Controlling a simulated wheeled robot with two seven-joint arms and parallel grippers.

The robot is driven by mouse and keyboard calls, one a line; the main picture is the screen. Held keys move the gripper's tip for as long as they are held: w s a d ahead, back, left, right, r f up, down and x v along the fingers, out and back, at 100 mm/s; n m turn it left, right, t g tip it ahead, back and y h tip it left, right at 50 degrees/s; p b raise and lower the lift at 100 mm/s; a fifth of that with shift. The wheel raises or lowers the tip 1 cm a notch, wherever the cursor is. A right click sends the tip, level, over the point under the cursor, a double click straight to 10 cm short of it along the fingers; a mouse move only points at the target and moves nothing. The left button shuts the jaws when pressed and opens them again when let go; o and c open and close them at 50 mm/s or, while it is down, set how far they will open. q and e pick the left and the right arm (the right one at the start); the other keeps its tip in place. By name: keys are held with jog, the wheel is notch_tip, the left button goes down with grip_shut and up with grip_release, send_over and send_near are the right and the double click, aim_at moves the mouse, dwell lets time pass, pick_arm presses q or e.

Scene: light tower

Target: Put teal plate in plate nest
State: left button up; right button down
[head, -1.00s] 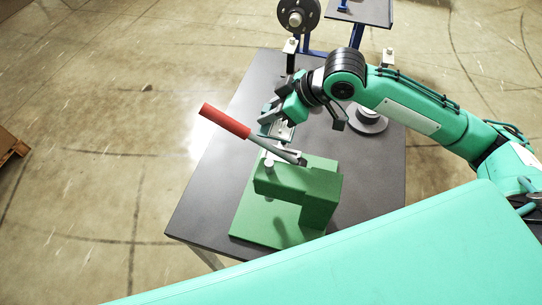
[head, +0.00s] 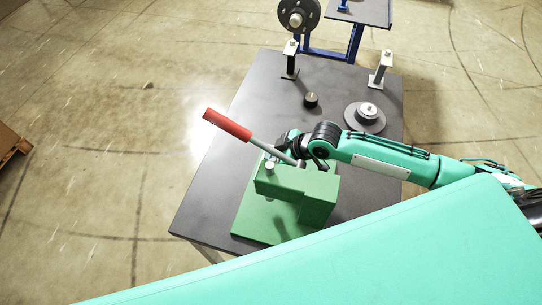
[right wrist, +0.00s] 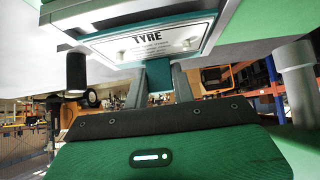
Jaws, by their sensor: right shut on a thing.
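The teal plate (right wrist: 160,80) shows in the right wrist view as a teal tab and rim around a white face lettered TYRE. My right gripper (right wrist: 158,88) is shut on its tab. In the head view this gripper (head: 291,146) is low behind the green press (head: 318,196), close to its lever, and the plate cannot be made out there. The plate nest cannot be made out, so I cannot tell whether the plate touches it. My left gripper is not in view.
The press has a red-handled lever (head: 227,124) slanting up left. Behind on the dark table (head: 222,150) are a round grey disc stack (head: 366,117), a small black knob (head: 311,99) and two posts (head: 290,62) (head: 382,70). The table's left strip is clear.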

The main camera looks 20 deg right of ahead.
jog(key=shift+f, duration=0.35)
jog(key=shift+f, duration=0.2)
jog(key=c, duration=1.2)
grip_release()
jog(key=shift+o, duration=0.2)
jog(key=shift+r, duration=0.15)
jog(key=shift+d+r, duration=0.1)
jog(key=shift+r, duration=0.05)
jog(key=b+v, duration=0.2)
jog(key=v, duration=0.9)
jog(key=shift+s+d+r, duration=0.2)
jog(key=shift+r, duration=0.1)
